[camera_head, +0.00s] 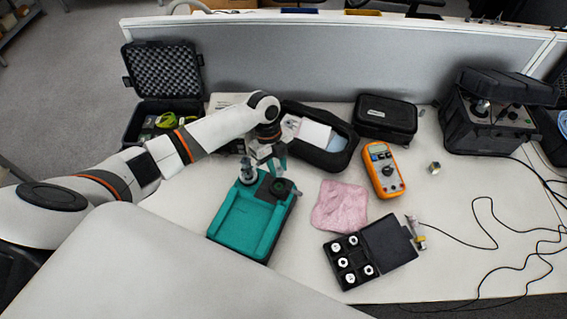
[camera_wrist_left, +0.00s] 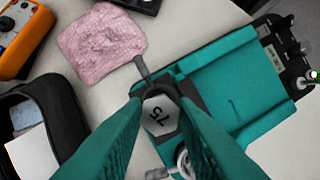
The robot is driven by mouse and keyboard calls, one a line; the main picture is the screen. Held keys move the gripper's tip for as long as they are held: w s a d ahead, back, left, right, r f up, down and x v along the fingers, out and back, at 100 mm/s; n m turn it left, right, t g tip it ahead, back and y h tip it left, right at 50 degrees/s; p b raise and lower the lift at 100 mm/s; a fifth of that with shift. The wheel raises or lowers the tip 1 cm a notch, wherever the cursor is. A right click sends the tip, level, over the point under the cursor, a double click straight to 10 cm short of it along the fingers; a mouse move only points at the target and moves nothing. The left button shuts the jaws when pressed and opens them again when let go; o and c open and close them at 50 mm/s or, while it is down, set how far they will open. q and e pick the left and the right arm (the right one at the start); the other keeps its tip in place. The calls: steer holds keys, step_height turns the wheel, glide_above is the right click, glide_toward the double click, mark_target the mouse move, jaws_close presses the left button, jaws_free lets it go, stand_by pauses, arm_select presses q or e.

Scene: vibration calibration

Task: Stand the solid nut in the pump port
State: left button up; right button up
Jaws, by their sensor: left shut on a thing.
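My left gripper (camera_head: 274,165) is over the far end of the teal pump unit (camera_head: 229,219), near its dark round port (camera_head: 281,187). In the left wrist view the teal fingers (camera_wrist_left: 160,122) are shut on a grey hexagonal nut (camera_wrist_left: 160,116), whose marked flat face points at the camera. Below the nut is the black end of the pump unit, which also shows in the wrist view (camera_wrist_left: 235,85). The nut covers the port there, so I cannot tell whether it touches it or hangs above it. My right gripper is not in view.
A pink cloth (camera_head: 340,206), an orange multimeter (camera_head: 384,170) and a small metal nut-like piece (camera_head: 434,168) lie right of the pump. An open black box (camera_head: 388,243) holds several round pieces. Black cases line the back. Cables cross the right side.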

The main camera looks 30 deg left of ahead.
arm_select(q)
steer(key=shift+f, duration=0.25)
steer(key=shift+f+b, duration=0.2)
steer(key=shift+b, duration=0.3)
step_height(320, 180, down, 4)
steer(key=b, duration=0.3)
steer(key=shift+b, duration=0.3)
steer(key=shift+f+b, duration=0.55)
steer(key=shift+f, duration=0.3)
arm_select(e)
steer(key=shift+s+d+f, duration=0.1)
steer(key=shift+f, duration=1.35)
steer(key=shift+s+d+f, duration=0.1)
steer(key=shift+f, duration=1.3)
arm_select(q)
steer(key=shift+f, duration=0.1)
